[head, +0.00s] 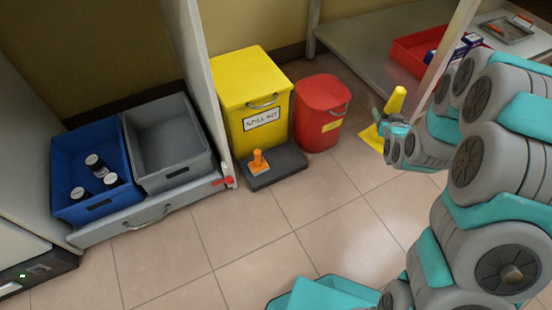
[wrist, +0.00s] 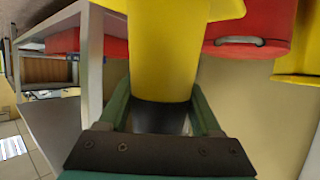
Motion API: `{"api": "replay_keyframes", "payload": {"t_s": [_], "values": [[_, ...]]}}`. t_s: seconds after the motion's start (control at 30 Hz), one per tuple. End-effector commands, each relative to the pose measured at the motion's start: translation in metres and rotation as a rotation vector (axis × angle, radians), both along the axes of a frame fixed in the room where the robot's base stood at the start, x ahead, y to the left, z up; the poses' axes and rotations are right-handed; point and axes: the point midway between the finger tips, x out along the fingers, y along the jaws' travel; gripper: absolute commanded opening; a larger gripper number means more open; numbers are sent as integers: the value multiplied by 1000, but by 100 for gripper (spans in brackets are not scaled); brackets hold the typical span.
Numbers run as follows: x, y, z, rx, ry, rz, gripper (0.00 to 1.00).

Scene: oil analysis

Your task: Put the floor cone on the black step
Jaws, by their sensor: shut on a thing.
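The yellow floor cone (head: 397,101) is to the right of the red bin in the head view, its yellow base (head: 371,138) low down. My gripper (head: 384,122) is shut on the cone, covering part of its body. The cone fills the upper middle of the wrist view (wrist: 163,50), between the two fingers. I cannot tell whether its base touches the floor. The black step (head: 287,172) lies on the floor in front of the yellow spill kit bin, left of my gripper. A small orange object (head: 259,164) stands on the step's left part.
The yellow spill kit bin (head: 247,90) and red bin (head: 316,125) stand behind and beside the step. An open drawer at left holds a blue crate (head: 69,150) with bottles and a grey crate (head: 170,140). A shelf holds a red tray (head: 408,54). Floor in front is clear.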

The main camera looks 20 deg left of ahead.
Motion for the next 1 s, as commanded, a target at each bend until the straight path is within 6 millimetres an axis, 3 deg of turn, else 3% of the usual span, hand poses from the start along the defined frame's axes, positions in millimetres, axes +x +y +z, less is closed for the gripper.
{"api": "replay_keyframes", "payload": {"t_s": [0.03,0.23,0.4,0.53,0.7,0.83,1.0], "values": [[-8,19,-20,1,8,53,0],[-45,95,-79,3,7,266,0],[-95,155,-125,2,9,440,0],[-133,189,-149,2,6,540,0],[-163,213,-163,3,-1,612,0],[-167,223,-167,2,-4,631,0],[-141,245,-170,3,-9,633,0]]}}
